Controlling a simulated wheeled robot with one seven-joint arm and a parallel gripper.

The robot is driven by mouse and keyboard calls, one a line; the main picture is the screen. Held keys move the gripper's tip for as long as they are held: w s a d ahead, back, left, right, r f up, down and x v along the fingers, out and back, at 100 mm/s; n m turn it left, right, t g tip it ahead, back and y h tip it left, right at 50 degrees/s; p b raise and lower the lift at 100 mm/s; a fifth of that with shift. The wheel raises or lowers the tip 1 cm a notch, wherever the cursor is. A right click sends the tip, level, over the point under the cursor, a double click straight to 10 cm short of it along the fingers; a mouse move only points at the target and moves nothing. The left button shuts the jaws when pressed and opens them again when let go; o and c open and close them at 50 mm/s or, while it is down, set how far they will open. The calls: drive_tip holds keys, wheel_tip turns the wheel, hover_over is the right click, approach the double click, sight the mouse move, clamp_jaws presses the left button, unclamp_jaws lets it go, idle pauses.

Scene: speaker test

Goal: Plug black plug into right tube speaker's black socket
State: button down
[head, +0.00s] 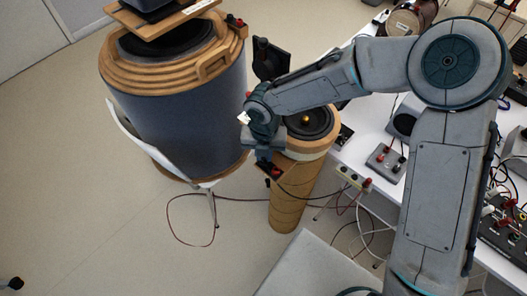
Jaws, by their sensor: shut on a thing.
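A slim wood-wrapped tube speaker (287,208) stands upright on the floor near the middle of the head view, with a dark round cone and a gold centre on top. A small terminal plate (272,171) with a red socket sits at its upper left side. The black socket is hidden or too small to make out. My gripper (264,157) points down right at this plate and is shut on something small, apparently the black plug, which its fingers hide. I cannot tell whether the plug touches the socket. Thin dark and red leads run from beside the plate.
A large drum-shaped speaker (190,108) with a wooden rim stands close on the left. A white table (352,150) with a grey terminal box (386,161) and other gear lies right. A loose cable (172,222) loops on the floor.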

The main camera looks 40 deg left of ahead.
drive_tip(key=shift+f, duration=0.35)
drive_tip(key=c, duration=1.3)
unclamp_jaws()
drive_tip(key=shift+r, duration=0.1)
